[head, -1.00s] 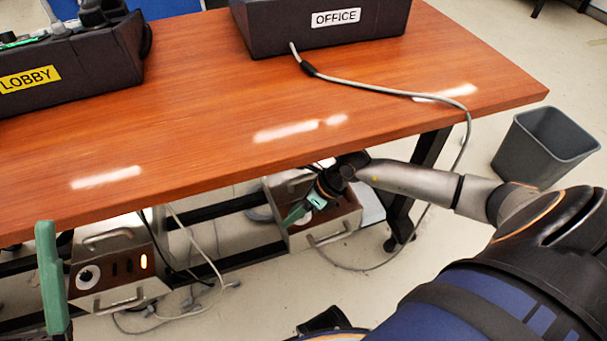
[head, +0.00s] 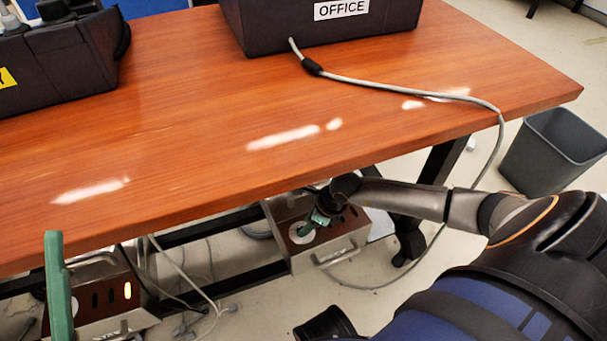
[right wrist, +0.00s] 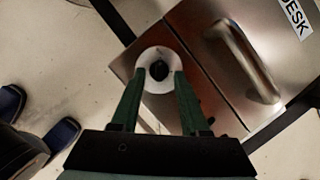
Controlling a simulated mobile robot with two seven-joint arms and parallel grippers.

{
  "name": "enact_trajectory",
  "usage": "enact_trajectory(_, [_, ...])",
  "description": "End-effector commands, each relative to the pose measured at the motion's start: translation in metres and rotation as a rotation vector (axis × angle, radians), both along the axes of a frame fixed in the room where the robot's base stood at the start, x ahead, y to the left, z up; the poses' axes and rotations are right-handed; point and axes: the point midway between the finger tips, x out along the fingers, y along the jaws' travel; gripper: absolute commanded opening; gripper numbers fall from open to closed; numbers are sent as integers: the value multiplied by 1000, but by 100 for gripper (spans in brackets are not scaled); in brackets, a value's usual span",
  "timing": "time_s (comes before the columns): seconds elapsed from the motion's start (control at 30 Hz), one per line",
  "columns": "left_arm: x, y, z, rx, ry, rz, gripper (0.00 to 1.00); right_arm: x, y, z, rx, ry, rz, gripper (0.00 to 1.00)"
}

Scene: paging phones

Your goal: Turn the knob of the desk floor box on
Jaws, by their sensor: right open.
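The desk floor box (head: 328,250) is a metal box with a brown panel and a handle, under the table's right part. In the right wrist view its lid (right wrist: 195,35) carries a DESK label. Its knob (right wrist: 159,71) is black on a round white plate (right wrist: 158,84). My right gripper (head: 302,232) is at the panel; in the right wrist view its green fingers (right wrist: 151,76) are open, one on each side of the knob. Whether they touch it I cannot tell. My left gripper (head: 57,285) shows only as a green finger at the lower left.
The wooden table (head: 200,130) overhangs the boxes. A second floor box (head: 105,300) with a lit orange switch stands at the left. Grey cables (head: 190,265) hang between the boxes. A black box labelled OFFICE (head: 290,25) is on the table, and a bin (head: 555,150) stands at the right.

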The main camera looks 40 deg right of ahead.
Motion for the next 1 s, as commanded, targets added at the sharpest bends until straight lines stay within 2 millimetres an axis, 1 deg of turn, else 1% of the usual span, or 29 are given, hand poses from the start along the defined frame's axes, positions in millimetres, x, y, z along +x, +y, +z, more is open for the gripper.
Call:
enact_trajectory(0.03, [0,-1,-5,2,1,-1,74,-1,2,-6,1,-1,1,45])
enact_trajectory(0.1, [0,-1,-6,2,1,-2,74,-2,4,-8,0,-1,1,45])
enact_trajectory(0.4, [-1,-2,-6,3,0,-3,74,-3,5,-8,0,0,1,45])
enact_trajectory(0.47, [-1,-2,-6,1,0,-1,74,-3,5,-8,0,0,1,39])
enact_trajectory(0.8, [0,0,-4,-8,-2,5,74,-3,5,-8,0,0,1,1])
enact_trajectory(1.0, [0,1,-4,-7,-4,7,74,-3,5,-8,0,0,1,0])
